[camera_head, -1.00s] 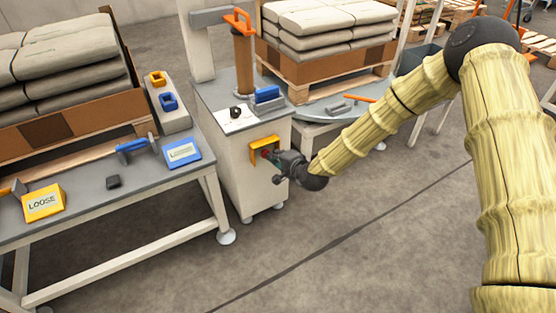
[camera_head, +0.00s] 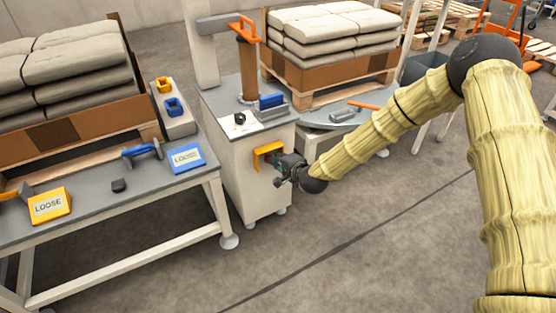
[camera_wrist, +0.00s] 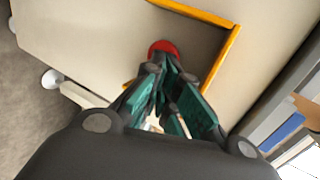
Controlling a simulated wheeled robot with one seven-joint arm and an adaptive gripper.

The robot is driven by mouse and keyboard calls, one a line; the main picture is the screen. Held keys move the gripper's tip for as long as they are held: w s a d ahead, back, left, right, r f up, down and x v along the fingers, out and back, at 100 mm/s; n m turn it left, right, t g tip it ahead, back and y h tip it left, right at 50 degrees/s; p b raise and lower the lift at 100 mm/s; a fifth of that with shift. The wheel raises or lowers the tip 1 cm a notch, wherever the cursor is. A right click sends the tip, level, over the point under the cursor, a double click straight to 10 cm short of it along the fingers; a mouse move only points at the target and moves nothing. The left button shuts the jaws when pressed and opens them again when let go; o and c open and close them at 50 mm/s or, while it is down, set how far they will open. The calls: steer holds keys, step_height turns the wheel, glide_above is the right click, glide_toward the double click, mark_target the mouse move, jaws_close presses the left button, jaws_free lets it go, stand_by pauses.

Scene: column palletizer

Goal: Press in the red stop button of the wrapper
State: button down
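The red stop button (camera_wrist: 163,47) sits on the pale side of the wrapper cabinet (camera_head: 240,165), inside a yellow guard frame (camera_wrist: 222,62). The guard also shows in the head view (camera_head: 266,151), where my gripper hides the button. My gripper (camera_wrist: 169,72) points at the button, with its fingertips close together just in front of the button's lower edge. The fingertips overlap the button in the wrist view, and I cannot tell whether they touch it. Nothing shows between the fingers. In the head view my gripper (camera_head: 280,170) is at the guard's lower right side.
A grey table (camera_head: 120,208) with a yellow LOOSE box (camera_head: 49,206) and a blue box (camera_head: 186,158) stands left of the cabinet. A round turntable (camera_head: 345,117) with a loaded pallet stands behind right. The floor in front of the cabinet is clear.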

steer(key=f+p+v, duration=0.1)
steer(key=p+v, duration=0.2)
steer(key=v, duration=1)
steer(key=shift+s+d+p, duration=0.3)
steer(key=shift+s+d, duration=0.1)
steer(key=shift+s, duration=0.1)
steer(key=s+d+f+n+g+h, duration=0.2)
steer(key=s+d+f+n+g, duration=0.1)
steer(key=s+f, duration=0.65)
steer(key=s+d+f+n+g+h, duration=0.1)
steer(key=s+d+f+n+g, duration=0.2)
steer(key=s+f, duration=0.7)
steer(key=s+d+n+g+h, duration=0.25)
steer(key=s+d, duration=0.35)
steer(key=s, duration=0.6)
steer(key=s+d+n+g+h, duration=0.25)
steer(key=s+d, duration=0.35)
steer(key=s, duration=0.6)
step_height(320, 180, up, 27)
steer(key=p, duration=2.7)
steer(key=shift+w+f+y, duration=0.25)
steer(key=shift+w+y, duration=0.1)
steer(key=shift+y, duration=0.05)
